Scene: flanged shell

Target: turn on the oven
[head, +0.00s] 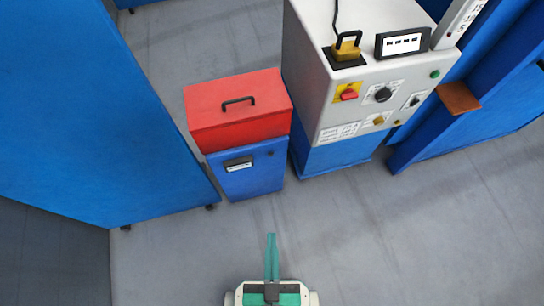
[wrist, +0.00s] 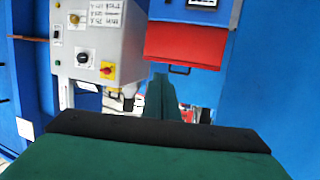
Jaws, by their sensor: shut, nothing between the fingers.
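A light grey control cabinet (head: 312,75) on a blue base stands at the upper right in the head view. Its front panel has a red switch on a yellow plate (head: 348,93), a black knob (head: 383,95), a yellow knob (head: 379,120), a small switch (head: 415,101) and a green button (head: 435,73). In the wrist view the panel appears inverted at the left, with the red switch (wrist: 107,70) and black knob (wrist: 82,58). My gripper (head: 271,238) is shut and empty, over the floor in front of the blue unit and apart from the panel. Which part is the oven is unclear.
A red box with a black handle (head: 235,118) sits on a low blue unit (head: 255,172) left of the cabinet. A large blue structure (head: 90,110) fills the left. Blue frames and a brown ledge (head: 458,98) stand right. The front floor (head: 400,240) is clear.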

